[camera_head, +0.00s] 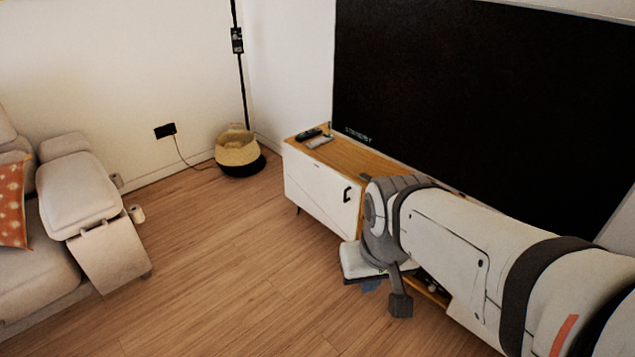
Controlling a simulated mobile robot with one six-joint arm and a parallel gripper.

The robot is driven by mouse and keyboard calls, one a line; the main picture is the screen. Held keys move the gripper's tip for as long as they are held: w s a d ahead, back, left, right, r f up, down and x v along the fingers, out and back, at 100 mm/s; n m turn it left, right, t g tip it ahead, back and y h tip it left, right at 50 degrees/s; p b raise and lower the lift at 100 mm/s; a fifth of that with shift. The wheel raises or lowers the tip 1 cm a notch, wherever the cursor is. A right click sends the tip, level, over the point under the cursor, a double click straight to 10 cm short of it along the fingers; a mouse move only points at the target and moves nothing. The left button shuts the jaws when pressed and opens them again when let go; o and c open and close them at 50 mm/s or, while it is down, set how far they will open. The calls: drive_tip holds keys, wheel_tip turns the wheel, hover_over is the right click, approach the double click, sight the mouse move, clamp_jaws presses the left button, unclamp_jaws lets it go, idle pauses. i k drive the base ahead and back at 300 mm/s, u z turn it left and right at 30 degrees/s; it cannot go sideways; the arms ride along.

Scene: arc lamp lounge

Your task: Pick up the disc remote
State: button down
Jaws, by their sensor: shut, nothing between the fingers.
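Two small flat items lie on the far left end of the wooden cabinet top. One is a dark, remote-like item (308,134); the other is a pale grey flat item (320,142) next to it. They are too small to tell which is the disc remote. My arm reaches in from the lower right, in front of the cabinet. What looks like my gripper (400,304) hangs down at the arm's end, shut and empty, well to the right of and nearer than both items. My arm hides the cabinet's right part.
The low white cabinet (318,193) has a wooden top, with a large black TV (480,95) above it. A white, box-like shape (359,262) shows beside my arm. A beige sofa (80,190) is left. The middle floor is clear.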

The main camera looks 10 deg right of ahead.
sight(323, 140)
drive_tip(key=u, duration=0.1)
drive_tip(key=k, duration=0.95)
drive_tip(key=z, duration=0.1)
drive_tip(key=i, duration=1.4)
drive_tip(key=u, duration=0.05)
